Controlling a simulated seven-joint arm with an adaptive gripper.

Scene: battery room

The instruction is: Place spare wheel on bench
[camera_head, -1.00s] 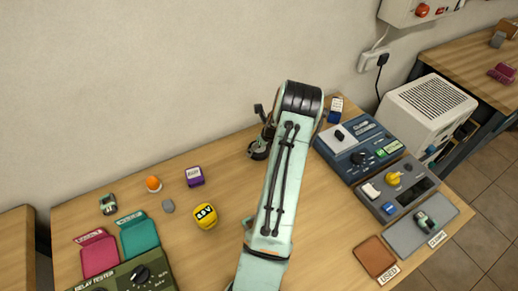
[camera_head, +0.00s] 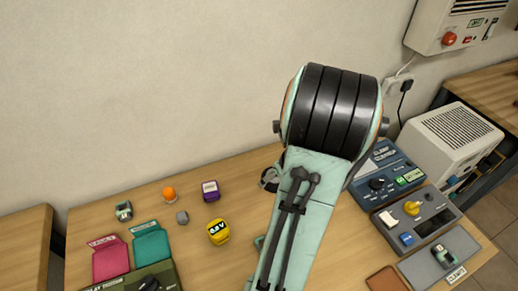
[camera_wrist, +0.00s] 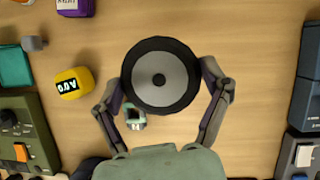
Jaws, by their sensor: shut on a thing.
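The spare wheel (camera_wrist: 160,78), a black ring with a grey disc and dark hub, shows in the wrist view. My gripper (camera_wrist: 164,72) is shut on it, with one finger at each side. The wheel appears to be above the bench, but its exact height is unclear. The wooden bench (camera_head: 95,222) also shows in the wrist view (camera_wrist: 265,100). In the head view my arm hides the wheel and most of the gripper.
A small teal-grey item (camera_wrist: 135,117) lies just below the wheel in the wrist view. A yellow block (camera_head: 218,232), purple block (camera_head: 211,191), orange ball (camera_head: 169,194) and grey lump (camera_head: 182,217) lie left. Control boxes (camera_head: 385,170) stand right. Bare wood shows between.

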